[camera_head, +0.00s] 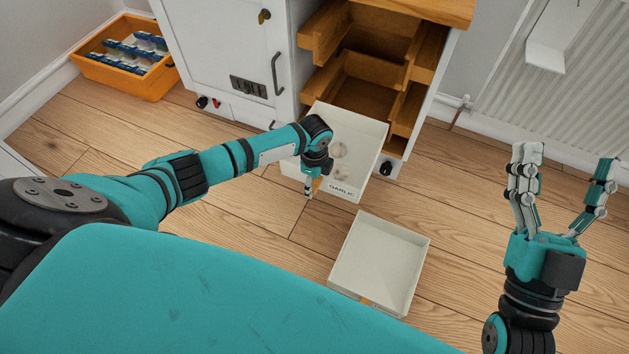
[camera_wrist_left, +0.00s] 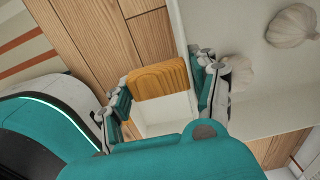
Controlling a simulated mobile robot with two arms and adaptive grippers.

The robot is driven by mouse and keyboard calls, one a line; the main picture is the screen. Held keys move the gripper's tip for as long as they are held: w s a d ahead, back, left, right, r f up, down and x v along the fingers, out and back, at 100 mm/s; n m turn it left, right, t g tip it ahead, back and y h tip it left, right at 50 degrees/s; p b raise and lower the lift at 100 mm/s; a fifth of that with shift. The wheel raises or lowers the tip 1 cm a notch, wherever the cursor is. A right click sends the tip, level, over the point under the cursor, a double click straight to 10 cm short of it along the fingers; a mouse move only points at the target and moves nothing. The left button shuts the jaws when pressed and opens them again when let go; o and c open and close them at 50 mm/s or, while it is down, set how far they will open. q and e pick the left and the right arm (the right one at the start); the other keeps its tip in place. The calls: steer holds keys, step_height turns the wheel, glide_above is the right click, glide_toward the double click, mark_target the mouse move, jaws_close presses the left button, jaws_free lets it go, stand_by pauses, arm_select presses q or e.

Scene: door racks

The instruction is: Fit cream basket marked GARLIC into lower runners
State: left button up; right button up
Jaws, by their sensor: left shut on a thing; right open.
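The cream basket marked GARLIC (camera_head: 368,150) is off the floor in front of the cabinet, its far end close to the cabinet's lower opening. Garlic bulbs (camera_wrist_left: 292,25) lie inside it. My left gripper (camera_head: 313,183) is shut on its front wall at the wooden handle (camera_wrist_left: 158,80), one finger inside the basket and one outside. Wooden runners (camera_head: 408,110) line the cabinet's open bay. The basket hides the lowest part of the bay, so I cannot tell whether its rims touch the runners. My right gripper (camera_head: 565,172) is open and empty at the right.
A second, empty cream basket (camera_head: 385,262) stands on the floor nearer to me. The white cabinet (camera_head: 215,50) has a closed door with a handle at left. An orange crate (camera_head: 122,72) with packets is at the far left. Wood floor is clear between basket and right gripper.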

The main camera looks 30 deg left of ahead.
steer(key=shift+w, duration=0.1)
steer(key=shift+w+f+g, duration=0.3)
steer(key=shift+f+g, duration=0.1)
steer(key=shift+f, duration=0.1)
steer(key=shift+w+f+g, duration=0.25)
steer(key=shift+f+g, duration=0.15)
steer(key=shift+f, duration=0.1)
steer(key=shift+p, duration=0.3)
steer(key=shift+w+f+g+h, duration=0.3)
steer(key=shift+w+f+g, duration=0.25)
steer(key=shift+f, duration=0.2)
steer(key=shift+f+g+p, duration=0.2)
steer(key=shift+g+p, duration=0.05)
steer(key=shift+p, duration=0.05)
steer(key=shift+w+f+h, duration=0.15)
steer(key=shift+f+h, duration=0.25)
steer(key=shift+f, duration=0.15)
